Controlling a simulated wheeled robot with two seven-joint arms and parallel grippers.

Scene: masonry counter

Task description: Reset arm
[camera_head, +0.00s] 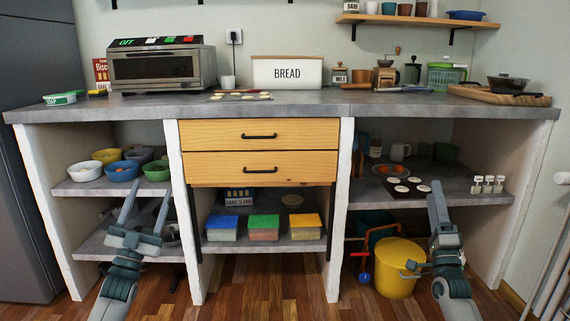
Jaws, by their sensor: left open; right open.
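My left gripper (138,212) is in front of the left shelf bay, with its fingers apart and nothing between them. My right gripper (437,212) is in front of the right shelf bay, pointing up, open and empty. Both arms come in from the bottom of the picture. The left gripper covers part of the lower left shelf. The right gripper stands in front of the right bay's shelf edge, beside the yellow bucket (396,272).
The counter (330,103) holds a toaster oven (160,68), a bread box (287,73) and a wooden board (498,95). Two wooden drawers (260,150) are shut. Bowls (122,171) stand on the upper left shelf. Lidded containers (264,228) stand below the drawers. The wooden floor (265,290) in the middle is clear.

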